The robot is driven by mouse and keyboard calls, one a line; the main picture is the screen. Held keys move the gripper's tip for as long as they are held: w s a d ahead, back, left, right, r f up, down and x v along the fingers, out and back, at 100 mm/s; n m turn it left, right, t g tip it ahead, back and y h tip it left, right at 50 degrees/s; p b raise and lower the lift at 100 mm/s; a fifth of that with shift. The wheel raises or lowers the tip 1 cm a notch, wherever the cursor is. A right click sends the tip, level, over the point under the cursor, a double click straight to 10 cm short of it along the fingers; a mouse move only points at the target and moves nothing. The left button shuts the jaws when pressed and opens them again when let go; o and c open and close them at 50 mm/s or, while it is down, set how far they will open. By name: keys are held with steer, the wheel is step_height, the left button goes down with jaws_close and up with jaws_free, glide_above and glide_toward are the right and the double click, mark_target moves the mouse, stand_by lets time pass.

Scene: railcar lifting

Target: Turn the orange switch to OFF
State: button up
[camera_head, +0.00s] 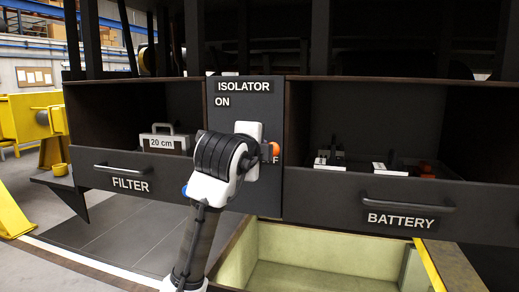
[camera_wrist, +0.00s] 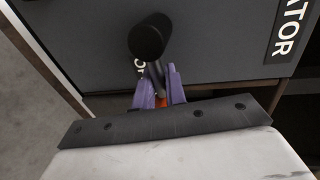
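The isolator panel (camera_head: 225,112) is a dark upright board with ISOLATOR and ON at its top. An F shows lower down beside the orange switch (camera_head: 275,151), which sticks out just right of my gripper. The rest of the switch is hidden behind my wrist. In the wrist view my gripper's purple fingers (camera_wrist: 160,86) stand on either side of a dark stem, with a bit of orange (camera_wrist: 161,102) between them. A black rounded knob (camera_wrist: 150,37) lies beyond the fingertips, partly covering the ON lettering. I cannot tell whether the fingers press on anything.
Left of the panel is a FILTER drawer (camera_head: 130,184) with a case marked 20 cm (camera_head: 166,141) above it. Right is a BATTERY drawer (camera_head: 400,218), with small parts in the bay above. An open pale bin (camera_head: 310,280) lies below. Yellow equipment (camera_head: 30,116) stands far left.

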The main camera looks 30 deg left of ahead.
steer(key=o, duration=0.3)
steer(key=shift+o, duration=0.2)
steer(key=b+v, duration=0.3)
steer(key=v, duration=1)
steer(key=shift+s, duration=0.4)
steer(key=shift+r, duration=0.15)
